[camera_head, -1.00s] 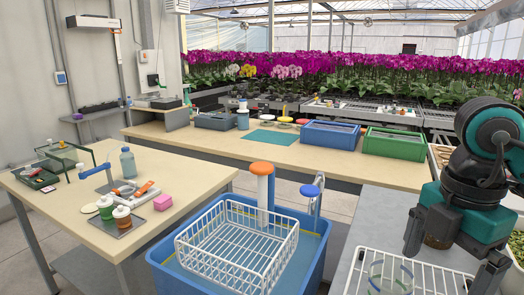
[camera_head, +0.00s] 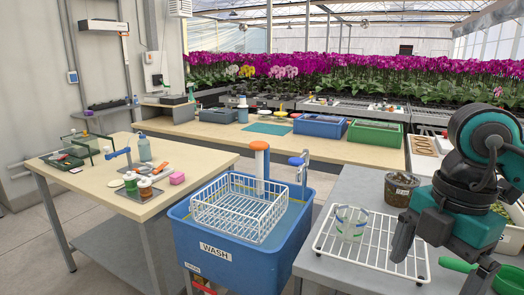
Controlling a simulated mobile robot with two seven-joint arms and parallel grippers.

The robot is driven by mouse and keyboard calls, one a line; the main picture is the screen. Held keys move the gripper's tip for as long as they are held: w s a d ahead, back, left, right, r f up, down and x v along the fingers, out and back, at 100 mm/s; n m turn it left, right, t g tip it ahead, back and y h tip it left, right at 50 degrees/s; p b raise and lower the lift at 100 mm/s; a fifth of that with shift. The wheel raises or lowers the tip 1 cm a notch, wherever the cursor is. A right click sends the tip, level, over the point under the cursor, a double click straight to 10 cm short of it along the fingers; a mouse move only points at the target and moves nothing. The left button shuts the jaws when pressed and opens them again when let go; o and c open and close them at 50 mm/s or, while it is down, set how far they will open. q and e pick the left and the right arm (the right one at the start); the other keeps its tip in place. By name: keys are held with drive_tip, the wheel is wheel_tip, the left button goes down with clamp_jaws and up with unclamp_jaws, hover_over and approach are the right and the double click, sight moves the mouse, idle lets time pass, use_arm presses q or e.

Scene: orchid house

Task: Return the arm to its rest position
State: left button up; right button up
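My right arm comes in at the right edge in the head view, with its teal and black wrist above the grey side table (camera_head: 305,264). My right gripper (camera_head: 440,268) points down with its two black fingers spread wide apart, and nothing shows between them. A clear glass beaker (camera_head: 350,223) with green and blue marks stands upright on the white wire rack (camera_head: 379,262), left of the fingers and apart from them. My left arm and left gripper are not in the picture.
A blue wash tub (camera_head: 219,248) with a white wire basket (camera_head: 238,210) stands left of the table. A jar (camera_head: 401,188) stands behind the rack near my wrist. A green scoop (camera_head: 458,264) lies by the right finger. A wooden bench (camera_head: 205,157) with bottles is at left.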

drive_tip(key=s+a+f+n+g+y, duration=0.2)
drive_tip(key=a+n+y, duration=0.15)
drive_tip(key=a, duration=0.35)
drive_tip(key=s+a+f+n+g+y, duration=0.1)
drive_tip(key=a+n+g+y, duration=0.1)
drive_tip(key=a+y, duration=0.4)
drive_tip(key=w+a+r+m+t+y, duration=0.1)
drive_tip(key=a+r+y, duration=0.1)
drive_tip(key=a+y, duration=0.25)
drive_tip(key=w+a+r+t+y, duration=0.1)
drive_tip(key=a+r+y, duration=0.25)
drive_tip(key=y, duration=0.25)
drive_tip(key=w+d+f+m+t+h, duration=0.1)
drive_tip(key=w+d+f+m+t, duration=0.15)
drive_tip(key=m+t, duration=0.5)
drive_tip(key=w+d+f+m+t+h, duration=0.1)
drive_tip(key=w+d+f+m+t, duration=0.1)
drive_tip(key=w+f+m+t, duration=0.5)
drive_tip(key=s+d+f+m+t+h, duration=0.1)
drive_tip(key=d+f+m+t+h, duration=0.45)
drive_tip(key=f+h, duration=0.35)
drive_tip(key=s+d+f+m+g+h, duration=0.2)
drive_tip(key=s+f, duration=0.4)
drive_tip(key=f, duration=0.3)
drive_tip(key=s+d+f+m+g+h, duration=0.2)
drive_tip(key=s+f+g+h, duration=0.2)
drive_tip(key=f, duration=0.5)
drive_tip(key=shift+s+d+f+g+h, duration=0.25)
drive_tip(key=shift+s+d+g+h, duration=0.15)
drive_tip(key=shift+s+h, duration=0.6)
